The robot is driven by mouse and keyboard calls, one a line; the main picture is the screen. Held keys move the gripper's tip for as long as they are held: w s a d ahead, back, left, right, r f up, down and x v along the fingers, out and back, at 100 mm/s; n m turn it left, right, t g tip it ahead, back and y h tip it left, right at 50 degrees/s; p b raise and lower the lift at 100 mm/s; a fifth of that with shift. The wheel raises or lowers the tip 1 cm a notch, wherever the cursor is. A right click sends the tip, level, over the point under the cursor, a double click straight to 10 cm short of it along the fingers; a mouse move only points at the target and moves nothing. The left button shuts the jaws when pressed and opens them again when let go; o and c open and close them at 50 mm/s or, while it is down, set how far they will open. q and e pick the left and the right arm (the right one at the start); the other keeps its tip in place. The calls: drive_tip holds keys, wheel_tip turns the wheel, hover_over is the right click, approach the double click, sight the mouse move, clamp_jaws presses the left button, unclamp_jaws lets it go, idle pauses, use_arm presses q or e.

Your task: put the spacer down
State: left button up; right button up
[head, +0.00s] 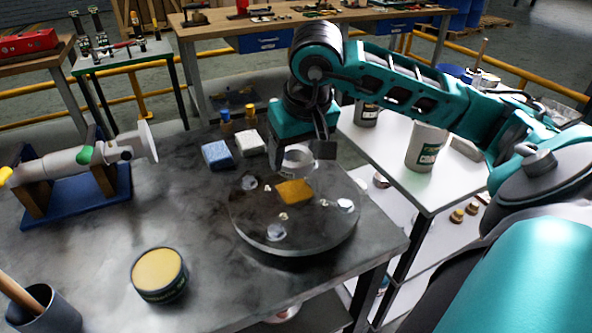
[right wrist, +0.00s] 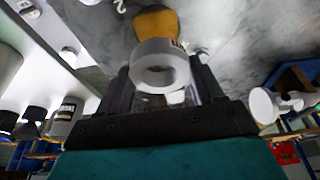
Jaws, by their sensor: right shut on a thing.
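The spacer (head: 297,166) is a short pale ring, held in my right gripper (head: 302,150) above the far part of a round dark turntable (head: 255,222). In the right wrist view the spacer (right wrist: 158,50) sits between the two dark fingers of the right gripper (right wrist: 160,85), its round opening toward the camera. The gripper is shut on it. I cannot tell exactly how high the spacer is above the turntable. My left gripper is not in view.
A yellow pad (head: 294,191) and several clear round pieces lie on the turntable. Blue (head: 217,154) and white (head: 249,143) blocks stand behind it. A yellow-topped tin (head: 159,273) stands at front left, a grey pump part on a blue stand (head: 80,196) at left. Bare bench (head: 100,240) lies between.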

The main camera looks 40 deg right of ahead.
sight(294, 188)
drive_tip(key=shift+f, duration=0.85)
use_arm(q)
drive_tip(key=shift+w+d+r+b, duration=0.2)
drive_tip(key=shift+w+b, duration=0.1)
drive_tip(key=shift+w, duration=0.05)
use_arm(e)
drive_tip(key=shift+f, duration=1.9)
drive_tip(key=shift+f, duration=0.2)
drive_tip(key=o, duration=1.1)
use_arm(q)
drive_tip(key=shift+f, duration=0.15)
use_arm(e)
drive_tip(key=shift+o, duration=0.2)
drive_tip(key=shift+r, duration=0.15)
